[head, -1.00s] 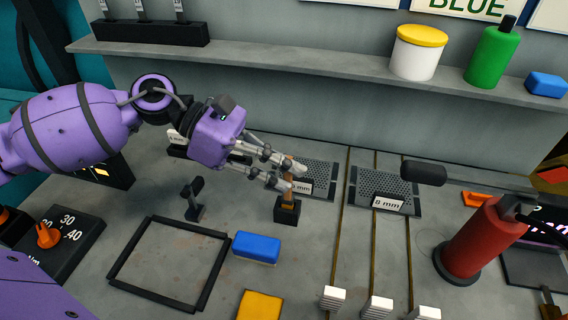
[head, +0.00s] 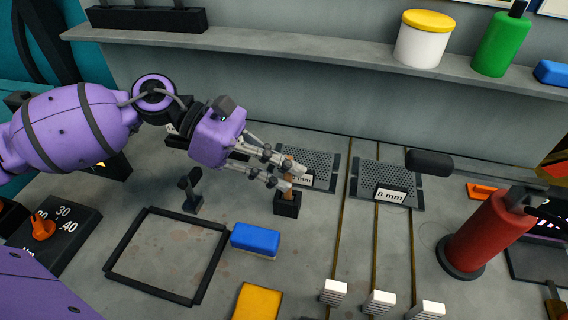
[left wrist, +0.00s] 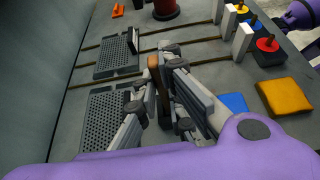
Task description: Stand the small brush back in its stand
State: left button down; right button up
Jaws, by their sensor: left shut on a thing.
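The small brush (head: 287,193) has a brown wooden handle and stands about upright, its lower end at the small black stand (head: 287,205). I cannot tell how deep it sits in the opening. My left gripper (head: 294,175) reaches in from the left and is shut on the upper part of the brush. In the left wrist view the brush handle (left wrist: 155,75) shows between the fingers (left wrist: 155,88), and the stand is mostly hidden behind them. My right gripper is not seen.
A black square frame (head: 120,238) is at left. Perforated plates (head: 385,180) lie behind and right. A red cylinder (head: 487,240) stands at right.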

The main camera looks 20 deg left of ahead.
pick_arm(q)
jog(key=c, duration=1.8)
grip_release()
jog(key=shift+a, duration=0.1)
jog(key=v, duration=1.2)
jog(key=shift+s+f, duration=0.1)
